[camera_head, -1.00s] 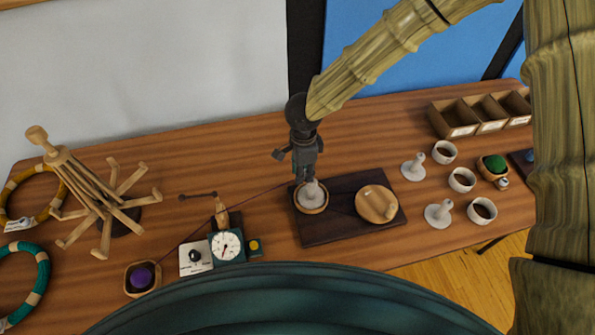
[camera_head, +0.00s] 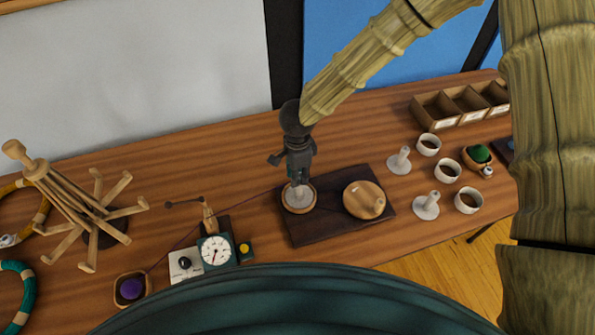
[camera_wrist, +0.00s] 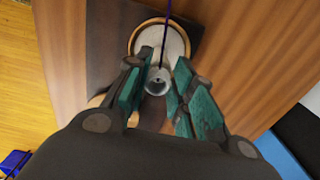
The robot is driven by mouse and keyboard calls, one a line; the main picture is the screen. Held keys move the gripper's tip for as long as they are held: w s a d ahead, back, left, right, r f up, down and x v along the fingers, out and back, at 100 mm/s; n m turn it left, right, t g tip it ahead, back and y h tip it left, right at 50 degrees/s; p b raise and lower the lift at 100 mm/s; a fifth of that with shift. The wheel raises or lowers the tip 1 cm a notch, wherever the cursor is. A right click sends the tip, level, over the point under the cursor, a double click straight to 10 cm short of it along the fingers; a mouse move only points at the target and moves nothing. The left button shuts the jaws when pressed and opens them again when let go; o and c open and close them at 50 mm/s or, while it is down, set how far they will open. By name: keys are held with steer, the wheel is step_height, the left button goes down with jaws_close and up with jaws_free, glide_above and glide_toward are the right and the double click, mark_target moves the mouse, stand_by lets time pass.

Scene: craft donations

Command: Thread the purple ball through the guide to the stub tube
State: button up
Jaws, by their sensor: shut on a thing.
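The purple ball (camera_head: 131,289) sits in a small wooden bowl at the lower left of the head view. Its thin strand runs up and right past the guide (camera_head: 208,215), a wooden post with a dark arm beside the dial, towards the dark board. Whether it passes inside the guide is too small to tell. The pale stub tube (camera_wrist: 157,82) stands on a round wooden-rimmed base on the board; its base shows in the head view (camera_head: 298,198). My gripper (camera_wrist: 160,85) points down with its green pads on either side of the tube, shut on it. The strand reaches the tube top.
A round wooden lidded piece (camera_head: 364,200) lies right of the tube on the board (camera_head: 325,228). White cups, cones and a divided wooden box (camera_head: 460,105) stand further right. A wooden swift (camera_head: 85,215) and yarn hoops fill the left. The table behind is clear.

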steer(key=shift+f, duration=0.1)
steer(key=o, duration=0.7)
step_height(320, 180, up, 12)
stand_by(0.6)
stand_by(0.5)
